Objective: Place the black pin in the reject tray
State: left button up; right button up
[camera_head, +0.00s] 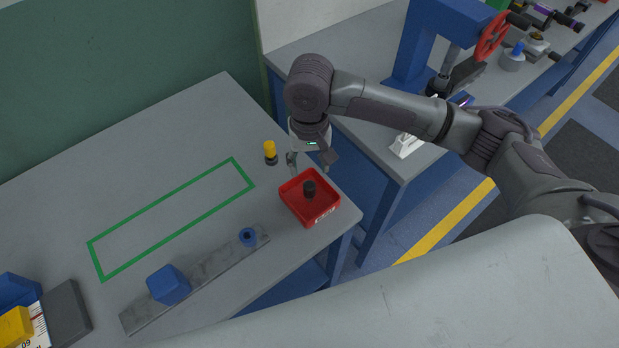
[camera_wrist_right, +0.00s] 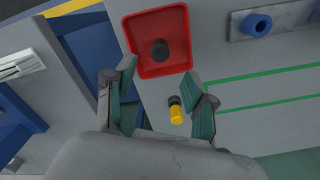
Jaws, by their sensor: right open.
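The black pin (camera_head: 309,188) is inside the red reject tray (camera_head: 327,212), which sits near the right corner of the grey table. In the right wrist view the pin (camera_wrist_right: 160,50) also shows within the tray (camera_wrist_right: 177,13), apart from the fingers. My right gripper (camera_head: 308,165) is above the table at the tray's back edge. In the right wrist view the gripper (camera_wrist_right: 160,92) has its fingers spread with nothing between them. The left gripper is in neither view.
A yellow and black pin (camera_head: 270,150) stands just left of my right gripper. A green outlined rectangle (camera_head: 170,218) on the table is empty. A blue press (camera_head: 415,45) stands behind.

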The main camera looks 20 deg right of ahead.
jog(key=shift+r, duration=1.65)
jog(key=s+a+f+n+t+y, duration=0.2)
jog(key=s+a+f+n+y, duration=0.2)
jog(key=s+a+f, duration=0.4)
jog(key=s+d+f+t+h, duration=0.1)
jog(key=s+d+f+h, duration=0.1)
jog(key=s+d, duration=0.45)
jog(key=s+d+f+t+h, duration=0.1)
jog(key=s+d+f+h, duration=0.15)
jog(key=s+d, duration=0.4)
notch_tip(320, 180, down, 29)
jog(key=d+g+b, duration=0.2)
jog(key=s+d+f+g+b, duration=0.1)
jog(key=s+d+f, duration=0.2)
jog(key=s+f, duration=1.3)
jog(key=shift+s+f, duration=0.3)
jog(key=shift+f, duration=0.15)
